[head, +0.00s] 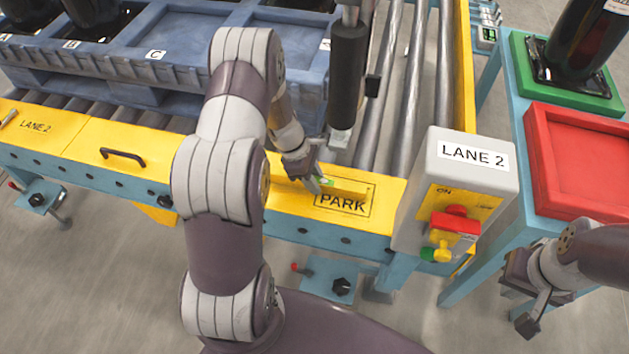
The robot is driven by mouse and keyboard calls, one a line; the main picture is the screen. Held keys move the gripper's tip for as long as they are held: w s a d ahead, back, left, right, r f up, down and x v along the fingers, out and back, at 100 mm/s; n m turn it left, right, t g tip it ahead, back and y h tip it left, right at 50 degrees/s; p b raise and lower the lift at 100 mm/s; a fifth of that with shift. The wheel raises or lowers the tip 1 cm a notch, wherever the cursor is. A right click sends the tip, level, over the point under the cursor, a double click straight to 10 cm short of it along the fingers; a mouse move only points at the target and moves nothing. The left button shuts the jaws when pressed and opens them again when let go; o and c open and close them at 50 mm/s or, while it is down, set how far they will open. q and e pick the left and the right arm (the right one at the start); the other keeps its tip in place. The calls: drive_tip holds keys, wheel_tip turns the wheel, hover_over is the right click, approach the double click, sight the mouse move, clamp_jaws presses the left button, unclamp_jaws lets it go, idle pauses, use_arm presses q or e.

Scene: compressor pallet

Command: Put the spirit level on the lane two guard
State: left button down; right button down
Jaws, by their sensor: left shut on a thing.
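The spirit level (347,192) is a small yellow bar with a green patch near its left end. It is at the lane two guard (235,187), a yellow ledge along the front of the roller lane, over the outlined PARK mark. I cannot tell whether it touches the guard. My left gripper (318,181) is shut on the level at its left end and hides part of it. My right gripper (527,308) hangs at the lower right, away from the level, and its opening is unclear.
A grey LANE 2 control box (465,180) with red and yellow switches stands right of the PARK mark. A dark upright cylinder (348,75) hangs behind it. A blue pallet (175,75) sits on the rollers. A red tray (585,165) is at the right. A black handle (123,155) rises from the guard.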

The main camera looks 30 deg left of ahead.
use_arm(q)
drive_tip(key=shift+r, duration=0.1)
drive_tip(key=c, duration=0.8)
unclamp_jaws()
drive_tip(key=shift+c, duration=0.2)
drive_tip(key=p+v, duration=0.4)
drive_tip(key=v, duration=0.8)
